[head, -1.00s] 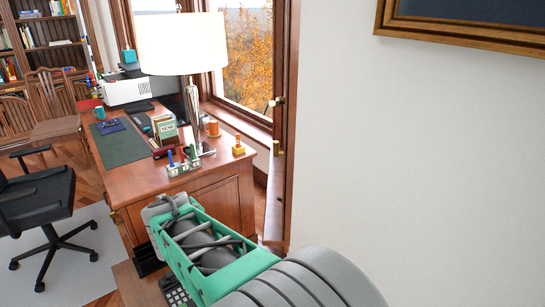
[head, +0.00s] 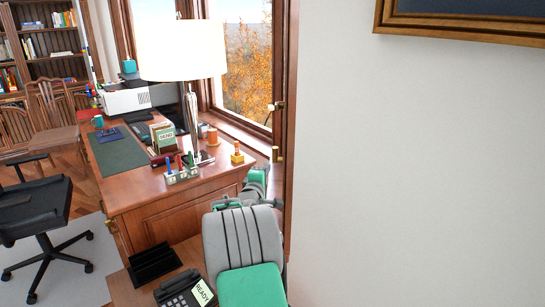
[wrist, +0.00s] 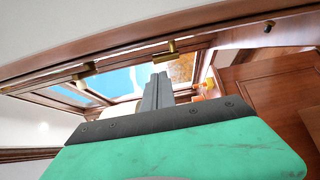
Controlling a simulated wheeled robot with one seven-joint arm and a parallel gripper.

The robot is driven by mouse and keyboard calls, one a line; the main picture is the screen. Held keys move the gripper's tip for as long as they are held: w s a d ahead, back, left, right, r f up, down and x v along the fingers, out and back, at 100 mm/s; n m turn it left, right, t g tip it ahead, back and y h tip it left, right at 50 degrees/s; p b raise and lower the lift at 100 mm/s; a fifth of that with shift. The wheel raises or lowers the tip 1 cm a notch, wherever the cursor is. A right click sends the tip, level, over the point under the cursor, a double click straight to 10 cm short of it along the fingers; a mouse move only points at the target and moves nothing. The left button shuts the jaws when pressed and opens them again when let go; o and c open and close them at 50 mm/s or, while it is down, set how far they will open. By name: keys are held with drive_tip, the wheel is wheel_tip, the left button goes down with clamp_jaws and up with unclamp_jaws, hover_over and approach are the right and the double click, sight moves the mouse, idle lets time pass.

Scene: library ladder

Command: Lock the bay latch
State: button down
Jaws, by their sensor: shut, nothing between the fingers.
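The window bay (head: 240,70) has a brown wooden frame at its right edge. Two small brass fittings sit on that edge, an upper one (head: 279,104) and a lower one (head: 275,154). I cannot tell which is the latch or whether it is locked. In the wrist view, one brass fitting (wrist: 166,52) is just beyond the fingertips, and another (wrist: 88,69) is to the left. My gripper (wrist: 159,76) is shut and empty, its fingers pointing toward the window and apart from the fittings as far as I can see. In the head view its fingertips are hidden behind my arm.
A wooden desk (head: 160,195) stands left of my arm with a lamp (head: 183,50), a stamp (head: 237,153) and a pen holder (head: 183,173). A phone (head: 185,290) is at the front. The white wall (head: 400,170) on the right is bare below a picture frame (head: 460,30).

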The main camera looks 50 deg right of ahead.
sight(274, 151)
drive_tip(key=p+x, duration=0.1)
drive_tip(key=x, duration=1)
drive_tip(key=shift+p, duration=0.3)
drive_tip(key=shift+w+a, duration=0.15)
drive_tip(key=shift+r+p, duration=0.15)
drive_tip(key=shift+p, duration=0.25)
